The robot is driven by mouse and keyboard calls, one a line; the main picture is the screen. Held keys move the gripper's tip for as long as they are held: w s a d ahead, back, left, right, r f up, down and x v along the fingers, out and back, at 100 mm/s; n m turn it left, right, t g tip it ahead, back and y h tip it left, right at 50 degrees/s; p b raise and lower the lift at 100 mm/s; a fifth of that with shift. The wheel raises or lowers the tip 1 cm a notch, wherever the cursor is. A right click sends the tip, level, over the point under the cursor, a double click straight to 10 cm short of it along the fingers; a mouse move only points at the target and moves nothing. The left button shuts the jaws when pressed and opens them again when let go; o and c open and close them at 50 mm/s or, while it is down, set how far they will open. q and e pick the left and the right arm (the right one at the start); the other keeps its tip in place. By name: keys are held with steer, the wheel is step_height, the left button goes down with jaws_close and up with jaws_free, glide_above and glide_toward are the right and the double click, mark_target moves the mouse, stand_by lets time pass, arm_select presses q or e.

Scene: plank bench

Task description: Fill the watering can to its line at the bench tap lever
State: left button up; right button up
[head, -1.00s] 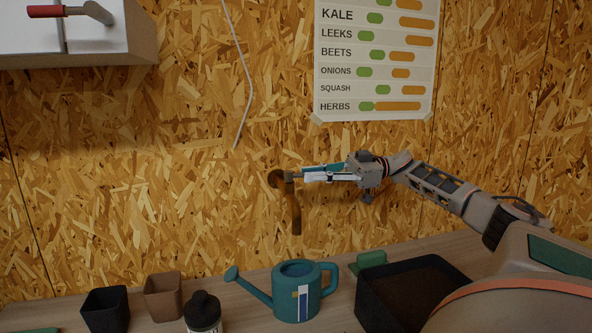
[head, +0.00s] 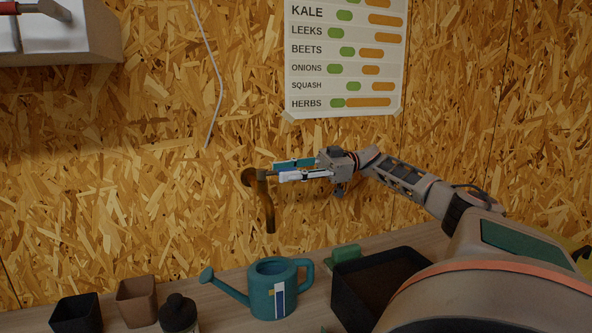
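The brass tap (head: 267,205) sticks out of the board wall with its spout pointing down. My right gripper (head: 280,170) reaches in from the right with its tips at the tap's top; a teal piece shows above a white one there. I cannot tell whether the teal piece is a finger or the lever, nor whether the fingers are closed. The teal watering can (head: 262,290) stands upright on the bench, below the spout in the picture, its spout to the left. A white and blue strip and a small yellow mark show on its front. No water stream is visible. My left gripper is out of view.
On the bench (head: 225,318) stand a black pot (head: 76,314), a brown pot (head: 137,304) and a dark bottle (head: 178,315), left of the can. A black tray (head: 345,300) and a green object (head: 343,255) are close on its right. My arm covers the lower right.

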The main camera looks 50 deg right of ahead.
steer(key=v, duration=1.1)
steer(key=shift+s+d, duration=0.2)
steer(key=shift+d, duration=0.15)
stand_by(0.4)
